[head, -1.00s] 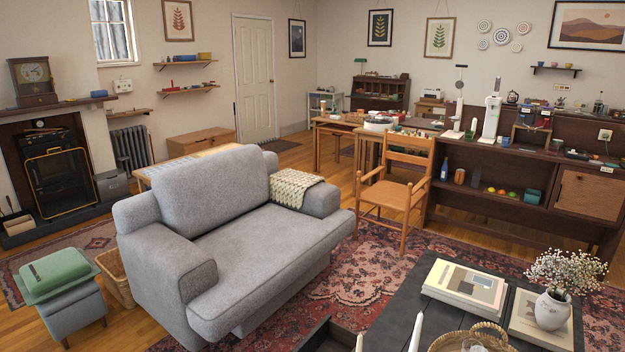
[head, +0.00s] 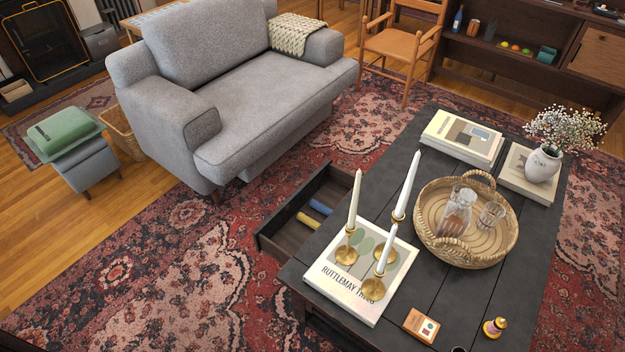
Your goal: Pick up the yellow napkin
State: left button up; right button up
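A small yellow roll (head: 308,220), which looks like the yellow napkin, lies in the open drawer (head: 272,243) on the left side of the dark coffee table (head: 451,297). A blue roll (head: 321,207) lies just behind it in the same drawer, apart from it. The yellow roll is in plain view from above, with the drawer walls around it. Neither of my grippers is in the head view.
On the table stand brass candlesticks with tall white candles (head: 354,203) on a book (head: 325,283), close to the drawer. A wicker tray (head: 427,233) holds glassware. A grey armchair (head: 250,85) stands behind the drawer. The patterned rug (head: 150,265) left of the drawer is clear.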

aim_at(310, 221)
jog(key=j+z, duration=0.1)
jog(key=z, duration=0.85)
jog(key=j+z, duration=0.8)
jog(key=j, duration=0.25)
jog(key=k+j+z, duration=0.15)
jog(key=j+z, duration=0.2)
jog(key=k+j, duration=0.1)
jog(key=j, duration=0.25)
jog(key=k+j+z, duration=0.1)
jog(key=j, duration=0.3)
jog(key=k+j, duration=0.15)
jog(key=j, duration=0.2)
jog(key=k+j, duration=0.1)
jog(key=j, duration=0.3)
jog(key=k+j+z, duration=0.1)
jog(key=j, duration=0.25)
jog(key=k+j, duration=0.15)
jog(key=j, duration=0.2)
